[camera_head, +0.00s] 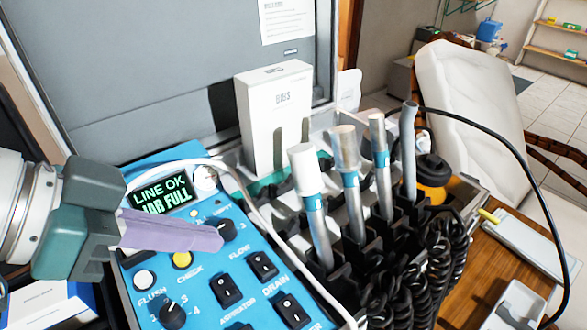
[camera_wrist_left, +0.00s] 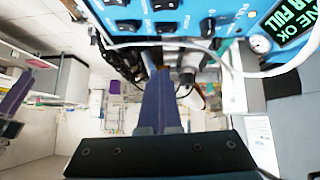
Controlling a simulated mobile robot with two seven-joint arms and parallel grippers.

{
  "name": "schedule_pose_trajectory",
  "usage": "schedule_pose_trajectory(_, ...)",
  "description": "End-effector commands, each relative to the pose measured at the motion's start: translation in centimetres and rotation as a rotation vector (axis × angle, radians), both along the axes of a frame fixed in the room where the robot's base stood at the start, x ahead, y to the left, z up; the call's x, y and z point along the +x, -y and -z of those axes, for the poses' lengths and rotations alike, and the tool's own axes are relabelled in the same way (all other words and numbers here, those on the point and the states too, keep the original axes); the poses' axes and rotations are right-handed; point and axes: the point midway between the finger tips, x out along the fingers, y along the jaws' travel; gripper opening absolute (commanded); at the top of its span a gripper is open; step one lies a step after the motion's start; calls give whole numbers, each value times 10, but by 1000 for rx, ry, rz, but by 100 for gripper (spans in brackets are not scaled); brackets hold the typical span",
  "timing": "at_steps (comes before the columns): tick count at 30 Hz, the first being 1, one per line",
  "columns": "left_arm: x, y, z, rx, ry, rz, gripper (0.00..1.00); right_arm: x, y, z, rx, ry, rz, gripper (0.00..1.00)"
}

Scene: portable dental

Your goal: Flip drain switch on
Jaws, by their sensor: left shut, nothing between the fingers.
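The blue control panel (camera_head: 200,300) lies at the lower centre of the head view. The drain switch (camera_head: 262,265) is a black rocker with the DRAIN label just below it. Whether it is on or off is too small to tell. My left gripper (camera_head: 216,238) is shut and empty, its purple fingers over the panel, left of the drain switch and apart from it in the picture. They cover part of the panel below the display. In the left wrist view the shut fingers (camera_wrist_left: 160,82) point toward the panel (camera_wrist_left: 232,85) at the top. My right gripper is not in view.
Other black rockers (camera_head: 225,289) and (camera_head: 292,310), a yellow button (camera_head: 181,259) and knobs (camera_head: 172,315) sit close around. A pale hose (camera_head: 255,210) crosses the panel's right side. Handpieces (camera_head: 315,225) stand in holders to the right. A display (camera_head: 162,194) reads LINE OK, JAR FULL.

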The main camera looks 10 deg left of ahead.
Motion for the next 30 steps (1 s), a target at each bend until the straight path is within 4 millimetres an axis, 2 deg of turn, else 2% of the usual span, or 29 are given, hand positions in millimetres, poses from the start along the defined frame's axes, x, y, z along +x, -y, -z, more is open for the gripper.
schedule_pose_trajectory(10,40,36,54,-3,1,0,0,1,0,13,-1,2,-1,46)
schedule_pose_trajectory(15,37,36,80,2,-1,-1,0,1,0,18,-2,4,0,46)
schedule_pose_trajectory(21,36,37,91,2,0,-1,0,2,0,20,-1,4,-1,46)
schedule_pose_trajectory(30,36,37,92,2,0,-1,0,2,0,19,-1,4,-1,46)
